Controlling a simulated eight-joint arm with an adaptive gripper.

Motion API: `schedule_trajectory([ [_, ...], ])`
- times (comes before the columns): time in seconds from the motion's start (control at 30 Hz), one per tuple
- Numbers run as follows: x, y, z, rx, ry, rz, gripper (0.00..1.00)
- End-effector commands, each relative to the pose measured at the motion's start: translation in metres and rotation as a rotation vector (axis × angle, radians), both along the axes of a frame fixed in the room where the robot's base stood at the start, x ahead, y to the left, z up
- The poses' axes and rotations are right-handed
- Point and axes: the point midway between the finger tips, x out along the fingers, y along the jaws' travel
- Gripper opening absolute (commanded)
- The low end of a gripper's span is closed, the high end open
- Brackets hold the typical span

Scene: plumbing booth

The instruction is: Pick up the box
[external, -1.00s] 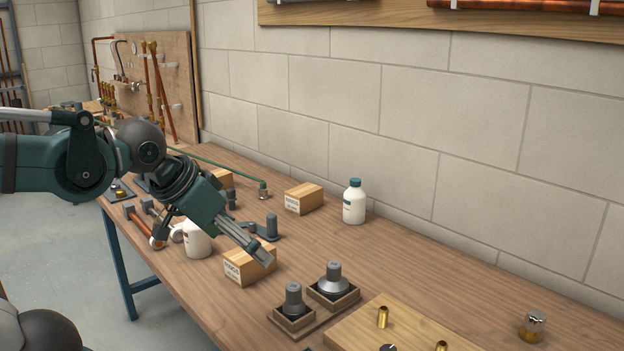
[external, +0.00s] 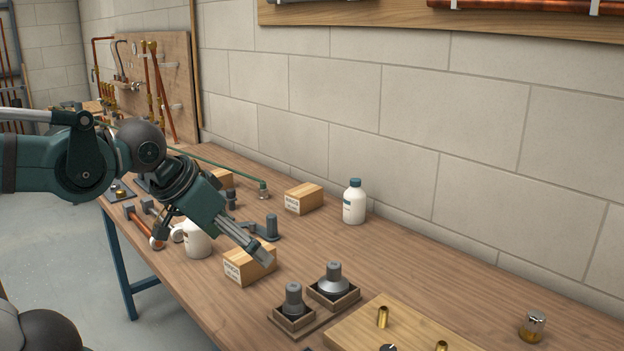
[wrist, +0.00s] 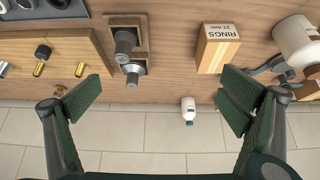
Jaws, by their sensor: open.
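A light cardboard box (external: 250,265) labelled "RINGS" sits on the workbench below my gripper. It also shows in the wrist view (wrist: 217,48), near the right finger. My gripper (external: 262,257) is tilted down at the box, and its finger hides part of the box top in the external view. In the wrist view the two green-padded fingers of my gripper (wrist: 162,88) are wide apart with nothing held between them. Whether a finger touches the box cannot be told. A second box (external: 304,198) stands farther back, and a third (external: 222,179) is partly hidden behind my arm.
A white bottle (external: 354,203) is near the block wall.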

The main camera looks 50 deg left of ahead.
Motion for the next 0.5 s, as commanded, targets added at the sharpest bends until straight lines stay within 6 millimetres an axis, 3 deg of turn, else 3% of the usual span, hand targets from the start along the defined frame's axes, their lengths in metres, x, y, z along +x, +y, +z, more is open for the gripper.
schedule_trajectory([
  [0.5, 0.0029, 0.0011, 0.0032, -0.004, 0.004, 0.009, 0.90],
])
